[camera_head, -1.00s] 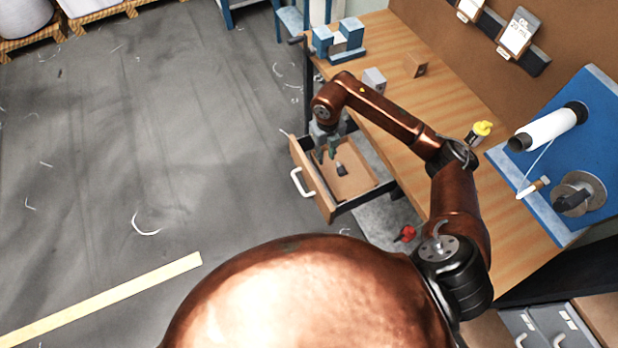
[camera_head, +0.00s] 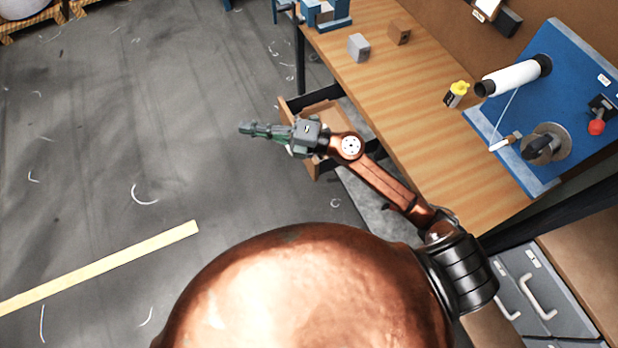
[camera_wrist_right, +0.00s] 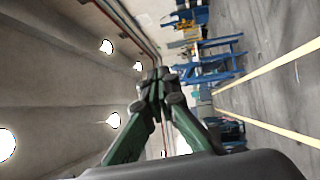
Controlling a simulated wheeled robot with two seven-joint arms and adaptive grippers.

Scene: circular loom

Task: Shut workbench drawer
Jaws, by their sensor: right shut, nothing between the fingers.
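The workbench drawer (camera_head: 321,112) stands open, out from under the wooden workbench (camera_head: 400,100). My right forearm and wrist cover much of its inside and its front panel, and its handle is mostly hidden. My right gripper (camera_head: 244,128) is shut and empty. It points left, over the floor, beyond the drawer front, with the wrist across the drawer. I cannot tell whether the wrist touches the drawer. In the right wrist view the green fingers (camera_wrist_right: 158,82) meet at their tips. My left gripper is not in view.
On the bench are a grey block (camera_head: 358,47), a brown block (camera_head: 398,32), a yellow-topped bottle (camera_head: 457,93) and a blue winding device (camera_head: 560,110). A grey cabinet with handles (camera_head: 530,290) stands at lower right. The floor left of the drawer is clear.

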